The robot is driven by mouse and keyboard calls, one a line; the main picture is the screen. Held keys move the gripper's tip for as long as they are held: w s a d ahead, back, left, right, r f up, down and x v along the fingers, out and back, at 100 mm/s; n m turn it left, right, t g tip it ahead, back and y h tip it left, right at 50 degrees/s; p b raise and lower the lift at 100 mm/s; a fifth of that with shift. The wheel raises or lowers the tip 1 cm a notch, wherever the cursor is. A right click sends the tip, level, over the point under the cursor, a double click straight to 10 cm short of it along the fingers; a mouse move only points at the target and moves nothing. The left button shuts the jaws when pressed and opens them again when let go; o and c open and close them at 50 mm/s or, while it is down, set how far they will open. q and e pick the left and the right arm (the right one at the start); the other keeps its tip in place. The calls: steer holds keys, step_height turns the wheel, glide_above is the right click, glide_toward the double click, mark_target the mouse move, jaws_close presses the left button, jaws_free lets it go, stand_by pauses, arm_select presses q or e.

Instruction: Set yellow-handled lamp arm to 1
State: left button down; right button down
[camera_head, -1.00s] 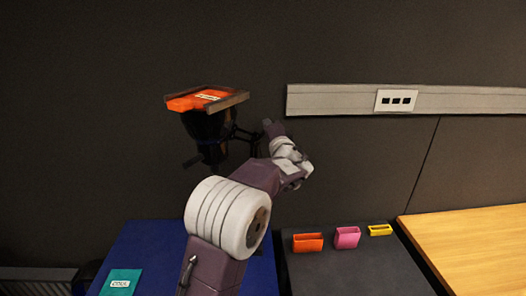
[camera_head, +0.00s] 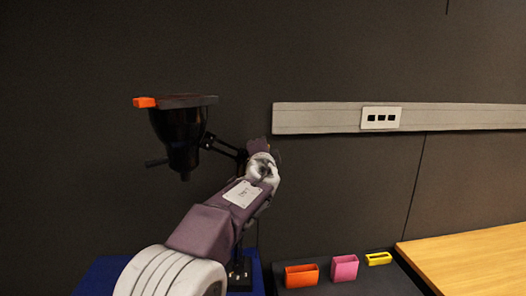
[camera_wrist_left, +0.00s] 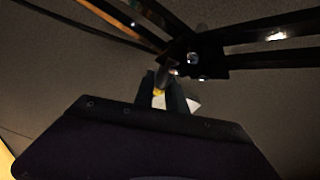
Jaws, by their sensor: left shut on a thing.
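The black lamp has a dark conical head (camera_head: 178,138) at left centre in the head view, with an orange piece (camera_head: 145,102) at its top left. Thin black lamp arm bars (camera_head: 222,146) run right from the head to my left gripper (camera_head: 260,148), whose fingertips are hard to make out there. In the left wrist view, my left gripper (camera_wrist_left: 168,96) is shut on the yellow handle (camera_wrist_left: 158,92), of which only a small bit shows between the fingers. The dark lamp joint (camera_wrist_left: 192,58) lies just beyond the fingertips. My right gripper is out of view.
A grey rail (camera_head: 310,117) with a white socket plate (camera_head: 381,118) runs along the dark wall. Orange (camera_head: 301,275), pink (camera_head: 345,268) and yellow (camera_head: 378,258) holders stand on a dark surface at lower right.

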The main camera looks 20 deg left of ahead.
arm_select(q)
steer(key=c, duration=1.4)
jaws_free()
steer(key=shift+o, duration=0.2)
steer(key=shift+s+d+f, duration=0.1)
steer(key=shift+s+d, duration=0.1)
steer(key=shift+s, duration=0.15)
steer(key=b+v, duration=0.2)
steer(key=v, duration=0.6)
steer(key=shift+s, duration=0.15)
